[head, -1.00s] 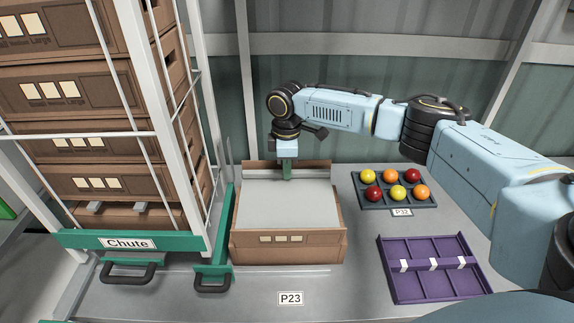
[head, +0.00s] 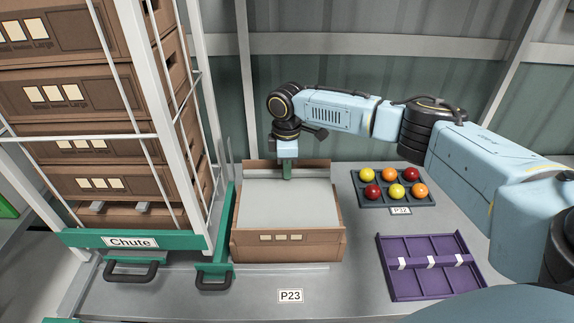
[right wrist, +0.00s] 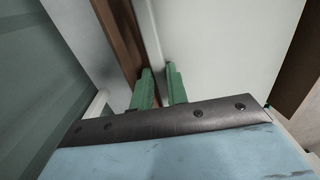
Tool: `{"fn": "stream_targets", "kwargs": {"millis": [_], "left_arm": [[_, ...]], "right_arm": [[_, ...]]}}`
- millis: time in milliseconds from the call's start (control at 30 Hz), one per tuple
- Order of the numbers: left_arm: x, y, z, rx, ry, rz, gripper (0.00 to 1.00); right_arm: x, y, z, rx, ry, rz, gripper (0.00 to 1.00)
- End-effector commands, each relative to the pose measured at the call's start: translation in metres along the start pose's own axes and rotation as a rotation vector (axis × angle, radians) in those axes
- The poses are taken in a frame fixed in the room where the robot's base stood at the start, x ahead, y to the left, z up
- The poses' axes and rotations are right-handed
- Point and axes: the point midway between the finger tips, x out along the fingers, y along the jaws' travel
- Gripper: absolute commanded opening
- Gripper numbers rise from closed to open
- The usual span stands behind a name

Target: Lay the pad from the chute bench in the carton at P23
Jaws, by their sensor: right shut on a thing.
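The carton (head: 286,246) at P23 is a brown open box on the grey bench, just right of the chute. A pale grey pad (head: 286,206) lies level at the carton's top, within its walls; I cannot tell how deep it sits. My right gripper (head: 287,177) points down at the pad's far edge, by the carton's back wall, and is shut on the pad. In the right wrist view the green fingers (right wrist: 162,88) pinch the edge of the pad (right wrist: 215,45), beside the brown carton wall (right wrist: 122,45). My left gripper is not in view.
The chute (head: 128,242) with stacked brown cartons stands at the left. A dark tray (head: 397,205) of red, orange and yellow tomatoes and an empty purple tray (head: 428,267) lie at the right. The P23 label (head: 290,296) is on the bench in front of the carton.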

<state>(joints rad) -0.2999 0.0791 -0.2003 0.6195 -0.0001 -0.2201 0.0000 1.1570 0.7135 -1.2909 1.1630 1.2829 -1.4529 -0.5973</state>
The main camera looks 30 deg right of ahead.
Motion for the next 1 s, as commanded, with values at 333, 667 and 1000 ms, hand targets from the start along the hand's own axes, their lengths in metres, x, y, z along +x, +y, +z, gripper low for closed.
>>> {"fn": "stream_targets", "kwargs": {"millis": [333,667,1000], "left_arm": [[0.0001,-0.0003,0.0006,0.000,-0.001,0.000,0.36],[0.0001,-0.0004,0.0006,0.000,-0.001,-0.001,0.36],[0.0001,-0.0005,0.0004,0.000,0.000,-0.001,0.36]], "right_arm": [[-0.0001,0.0000,0.0000,0.000,0.000,0.000,0.30],[-0.0001,0.0001,0.0001,0.000,0.000,0.000,0.41],[-0.0002,0.0002,0.0002,0.001,0.000,0.001,0.41]]}}
